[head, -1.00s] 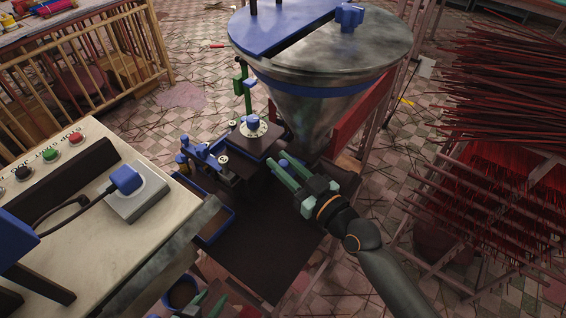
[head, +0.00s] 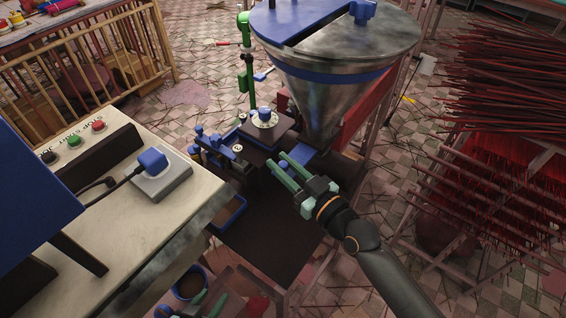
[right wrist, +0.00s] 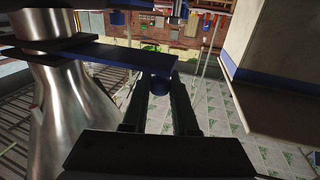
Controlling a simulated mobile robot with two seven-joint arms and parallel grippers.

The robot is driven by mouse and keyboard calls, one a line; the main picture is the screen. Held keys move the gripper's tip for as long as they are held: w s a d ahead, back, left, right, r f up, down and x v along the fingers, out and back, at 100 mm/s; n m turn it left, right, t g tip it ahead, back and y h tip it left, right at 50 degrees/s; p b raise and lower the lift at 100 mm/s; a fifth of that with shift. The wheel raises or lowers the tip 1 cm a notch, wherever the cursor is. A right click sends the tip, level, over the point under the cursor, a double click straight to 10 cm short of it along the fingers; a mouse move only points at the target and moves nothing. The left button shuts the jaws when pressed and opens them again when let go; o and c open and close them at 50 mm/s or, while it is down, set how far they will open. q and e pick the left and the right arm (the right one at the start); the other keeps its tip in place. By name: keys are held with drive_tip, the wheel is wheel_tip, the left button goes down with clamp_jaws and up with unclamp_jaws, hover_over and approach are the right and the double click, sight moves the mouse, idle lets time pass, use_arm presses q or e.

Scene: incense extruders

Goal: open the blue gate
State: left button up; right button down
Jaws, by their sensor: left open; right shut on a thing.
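The blue gate (head: 303,150) shows as a flat plate sticking out from under the steel hopper (head: 315,100). The fingers partly hide the knob in the head view. My left gripper (head: 207,302) is open and empty at the bottom edge, near a blue-rimmed bucket.
A blue-rimmed tray (head: 228,214) and small blue-topped fittings sit on the dark machine table (head: 275,235). Racks of red incense sticks (head: 500,190) stand at right.

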drive_tip(key=c, duration=0.7)
unclamp_jaws()
drive_tip(key=shift+w, duration=0.1)
drive_tip(key=shift+d, duration=0.1)
drive_tip(key=b+v, duration=0.1)
drive_tip(key=v, duration=1.1)
drive_tip(key=shift+s, duration=0.25)
drive_tip(key=shift+d, duration=0.1)
drive_tip(key=s+d+f+m+g+h, duration=0.1)
drive_tip(key=s+d+f+m+h, duration=0.1)
drive_tip(key=f, duration=0.6)
drive_tip(key=s+d+f+m+g+h, duration=0.2)
drive_tip(key=s+d+f+h, duration=0.2)
drive_tip(key=f, duration=0.4)
drive_tip(key=s+d+f+m+g+h, duration=0.1)
drive_tip(key=s+d+f+h, duration=0.2)
drive_tip(key=f, duration=0.6)
drive_tip(key=shift+s+m+g+p, duration=0.3)
drive_tip(key=shift+s+m+g, duration=0.1)
drive_tip(key=shift+s, duration=0.45)
